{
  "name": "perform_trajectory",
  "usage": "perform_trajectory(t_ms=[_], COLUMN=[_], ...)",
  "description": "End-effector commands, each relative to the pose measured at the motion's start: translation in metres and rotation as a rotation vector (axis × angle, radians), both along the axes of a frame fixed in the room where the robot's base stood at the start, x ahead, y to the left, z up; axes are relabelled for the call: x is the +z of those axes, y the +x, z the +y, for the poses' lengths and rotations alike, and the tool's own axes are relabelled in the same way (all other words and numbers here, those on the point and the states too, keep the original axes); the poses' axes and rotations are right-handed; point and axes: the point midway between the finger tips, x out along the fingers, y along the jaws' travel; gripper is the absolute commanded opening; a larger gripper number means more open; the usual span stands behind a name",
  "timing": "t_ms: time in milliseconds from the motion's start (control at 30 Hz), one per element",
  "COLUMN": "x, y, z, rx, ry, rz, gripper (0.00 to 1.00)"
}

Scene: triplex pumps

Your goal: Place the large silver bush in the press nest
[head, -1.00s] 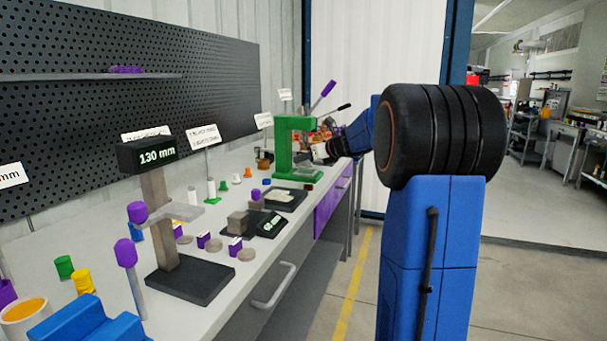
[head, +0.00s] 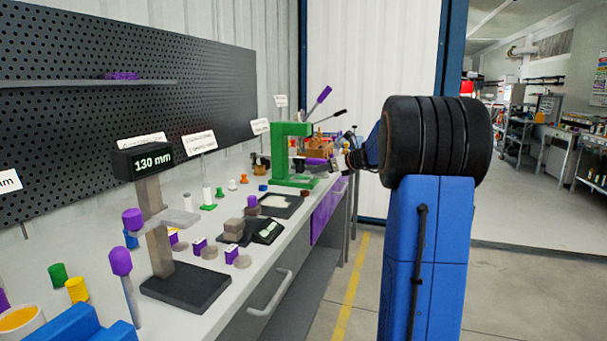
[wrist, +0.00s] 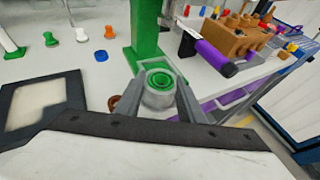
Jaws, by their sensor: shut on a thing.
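The large silver bush (wrist: 157,97) is between the two fingers of my gripper (wrist: 157,106) in the wrist view. The gripper is shut on it. Its open end faces the camera, and a green ring shows inside its rim; I cannot tell whether that ring belongs to the bush or lies beyond it. The green press (head: 292,152) stands on the bench, and its column (wrist: 145,35) rises just beyond the bush in the wrist view. In the head view my gripper (head: 338,162) is right of the press. The press nest cannot be made out clearly.
A dark tray (wrist: 42,103) with a pale pad is at left. Small green, orange and blue parts stand beyond it. A gauge stand (head: 160,225) is nearer on the bench.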

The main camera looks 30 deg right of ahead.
Motion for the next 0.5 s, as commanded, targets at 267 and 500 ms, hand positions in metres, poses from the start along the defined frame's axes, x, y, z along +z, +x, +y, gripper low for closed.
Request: perform_trajectory(t_ms=[267,500], x=[0.0,0.0], y=[0.061,0.091], z=[0.009,0.013], rx=[0.002,0.0], ry=[0.001,0.0], rz=[0.0,-0.001], gripper=[0.05,0.05])
